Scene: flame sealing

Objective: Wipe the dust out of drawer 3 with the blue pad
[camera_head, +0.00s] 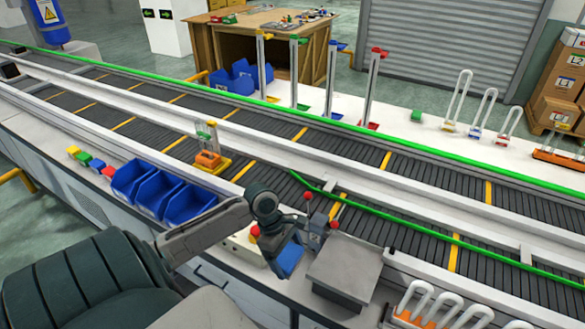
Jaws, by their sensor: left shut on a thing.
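My left gripper (281,256) hangs fingers-down over the near edge of the counter, left of a grey metal box. It is shut on a blue pad (289,262), which shows beside and below the fingers; the fingers hide part of it. Pale drawer fronts (212,279) show under the counter, partly behind my left arm. I cannot tell which one is drawer 3, and no drawer inside or dust is visible. My right gripper is not in view.
The grey metal box (346,262) stands close right of the gripper. A red button (255,231) and levers with red knobs (308,196) are close by. Blue bins (190,203) line the counter to the left. The conveyor (270,152) runs behind.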

